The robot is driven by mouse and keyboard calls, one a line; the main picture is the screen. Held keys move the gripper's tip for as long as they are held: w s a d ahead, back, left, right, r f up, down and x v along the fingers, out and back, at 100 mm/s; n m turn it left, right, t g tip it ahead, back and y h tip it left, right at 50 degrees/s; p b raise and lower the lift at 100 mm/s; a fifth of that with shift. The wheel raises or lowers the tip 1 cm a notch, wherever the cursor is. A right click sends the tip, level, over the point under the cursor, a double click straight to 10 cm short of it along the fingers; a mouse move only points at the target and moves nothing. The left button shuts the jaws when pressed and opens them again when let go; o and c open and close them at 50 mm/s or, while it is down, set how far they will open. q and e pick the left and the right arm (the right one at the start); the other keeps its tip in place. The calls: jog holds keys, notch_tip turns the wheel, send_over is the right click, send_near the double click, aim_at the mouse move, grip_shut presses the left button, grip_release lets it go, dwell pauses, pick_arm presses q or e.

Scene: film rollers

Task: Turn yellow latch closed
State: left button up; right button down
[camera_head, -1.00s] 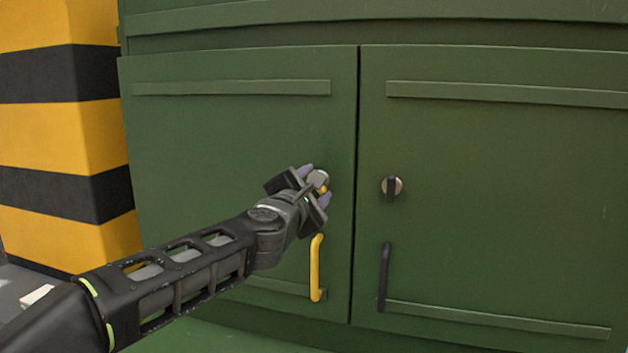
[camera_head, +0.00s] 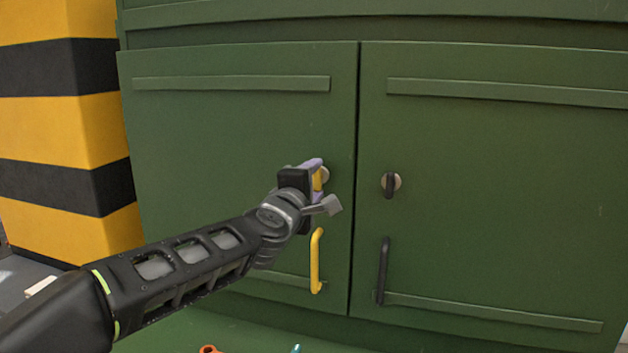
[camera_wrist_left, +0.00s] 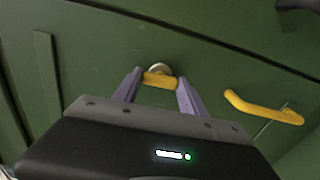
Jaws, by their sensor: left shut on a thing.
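The yellow latch (camera_head: 318,179) sits on a round metal base near the right edge of the left green cabinet door (camera_head: 220,130). My left gripper (camera_head: 316,180) is at the latch, its purple fingers gripping the latch's two ends. In the left wrist view the latch (camera_wrist_left: 160,80) spans between the fingertips, with its base just behind it. In the head view the latch looks about upright, though the gripper partly hides it. My right gripper is not in view.
A yellow handle (camera_head: 316,262) is just below my left gripper. The right door (camera_head: 500,180) has a black latch (camera_head: 390,185), about upright, and a black handle (camera_head: 383,270). A yellow-black striped pillar (camera_head: 65,130) stands left. Small orange (camera_head: 208,349) and teal (camera_head: 296,349) objects show at the bottom edge.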

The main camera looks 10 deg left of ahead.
pick_arm(q)
jog(key=o, duration=1.4)
jog(key=shift+c, duration=0.2)
jog(key=s+b, duration=0.1)
jog(key=s, duration=0.6)
jog(key=shift+s+a, duration=0.2)
jog(key=shift+s, duration=0.2)
